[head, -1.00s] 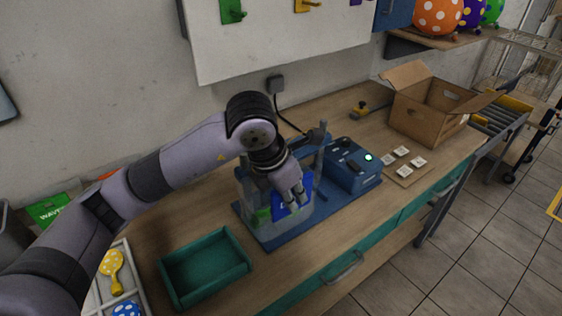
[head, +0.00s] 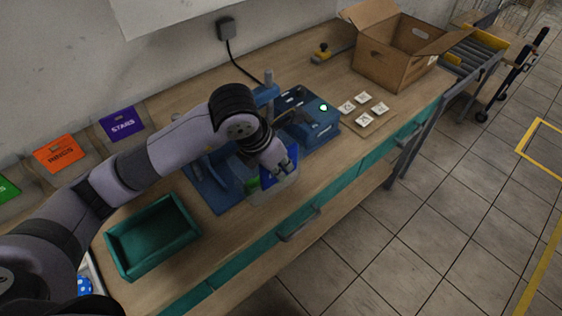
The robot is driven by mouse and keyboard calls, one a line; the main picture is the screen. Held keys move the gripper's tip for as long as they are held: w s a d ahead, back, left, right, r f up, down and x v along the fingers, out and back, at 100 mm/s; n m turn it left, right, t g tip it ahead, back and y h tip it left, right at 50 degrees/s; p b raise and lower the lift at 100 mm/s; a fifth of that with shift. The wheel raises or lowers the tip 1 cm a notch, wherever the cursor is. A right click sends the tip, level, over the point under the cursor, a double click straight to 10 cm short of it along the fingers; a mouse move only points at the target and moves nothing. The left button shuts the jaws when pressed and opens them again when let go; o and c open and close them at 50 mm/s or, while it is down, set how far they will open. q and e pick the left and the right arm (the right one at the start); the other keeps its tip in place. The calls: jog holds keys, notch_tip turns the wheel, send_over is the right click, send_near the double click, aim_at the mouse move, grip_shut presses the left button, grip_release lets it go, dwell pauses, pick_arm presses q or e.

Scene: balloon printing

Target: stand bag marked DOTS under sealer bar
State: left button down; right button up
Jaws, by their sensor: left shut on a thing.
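My left gripper (head: 282,167) is shut on a clear bag (head: 284,187) with a blue label (head: 266,178) and something green inside. The label's word is not readable. The bag hangs roughly upright at the front of the blue sealer, over its base plate (head: 212,192) or just in front of it; I cannot tell which. The sealer's control box (head: 312,122) shows a lit green light. A blue part of the sealer (head: 266,91) shows behind my wrist; the bar is mostly hidden by my arm. My right gripper is not in view.
A teal tray (head: 152,237) sits left of the sealer. Bags labelled RINGS (head: 56,154) and STARS (head: 122,123) stand by the wall. Small white cards (head: 364,119) and an open cardboard box (head: 392,54) lie to the right. The bench's front edge is close to the bag.

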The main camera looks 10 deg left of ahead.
pick_arm(q)
jog(key=shift+w+a+f+b, duration=0.2)
jog(key=shift+f+b, duration=0.1)
jog(key=shift+f, duration=0.35)
jog(key=shift+w+a+f+b, duration=0.15)
jog(key=shift+f+b, duration=0.1)
jog(key=shift+f, duration=0.35)
jog(key=shift+w+a+r, duration=0.15)
jog(key=shift+a, duration=0.15)
jog(key=shift+w+a+f+p, duration=0.1)
jog(key=shift+w+a+p, duration=0.05)
jog(key=shift+w+a, duration=0.8)
jog(key=shift+w+a+f+p, duration=0.15)
jog(key=shift+w+a, duration=0.5)
jog(key=shift+a, duration=0.45)
jog(key=shift+w+a+f+b, duration=0.1)
jog(key=shift+w+a+b, duration=0.15)
jog(key=shift+a+b, duration=0.05)
jog(key=shift+w+a+b, duration=0.4)
jog(key=shift+w+a, duration=0.25)
jog(key=shift+a, duration=0.2)
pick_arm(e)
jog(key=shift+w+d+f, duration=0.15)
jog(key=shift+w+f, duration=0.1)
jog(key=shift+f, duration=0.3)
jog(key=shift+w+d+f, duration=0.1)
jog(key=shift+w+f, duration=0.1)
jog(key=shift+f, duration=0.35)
